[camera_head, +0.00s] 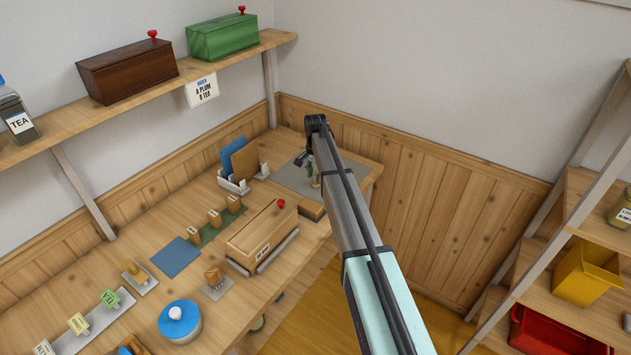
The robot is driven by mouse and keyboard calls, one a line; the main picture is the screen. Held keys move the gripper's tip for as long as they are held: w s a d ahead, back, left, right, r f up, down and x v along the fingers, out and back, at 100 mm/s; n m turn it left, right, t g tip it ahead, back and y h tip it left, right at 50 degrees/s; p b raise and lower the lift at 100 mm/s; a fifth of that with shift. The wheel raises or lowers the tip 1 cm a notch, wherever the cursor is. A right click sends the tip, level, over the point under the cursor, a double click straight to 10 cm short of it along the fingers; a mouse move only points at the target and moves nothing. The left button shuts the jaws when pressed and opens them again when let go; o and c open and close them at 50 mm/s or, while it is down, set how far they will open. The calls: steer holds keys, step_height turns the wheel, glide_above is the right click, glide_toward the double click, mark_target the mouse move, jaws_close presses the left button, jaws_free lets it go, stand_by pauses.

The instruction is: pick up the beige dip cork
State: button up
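My arm reaches from the lower right to the back right of the workbench. My gripper (312,168) is small and partly hidden behind the arm, low over a grey mat (289,178). Its finger opening cannot be made out. A small beige upright piece (316,181) shows right beside or under it; it may be the beige dip cork, but it is too small to be sure, and I cannot tell whether they touch. Other small tan pieces stand on the bench: one on a grey pad (213,276), one on a pale holder (134,270), and several on a green strip (214,218).
A long wooden box (262,232) and a small brown block (311,210) lie in front of the grey mat. A white rack (233,183) with blue and brown boards stands left of it. A blue-lidded pot (180,321) stands at the front. A shelf (75,117) overhangs the bench.

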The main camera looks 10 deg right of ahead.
steer(key=c, duration=0.5)
steer(key=shift+o, duration=0.3)
steer(key=shift+r, duration=0.15)
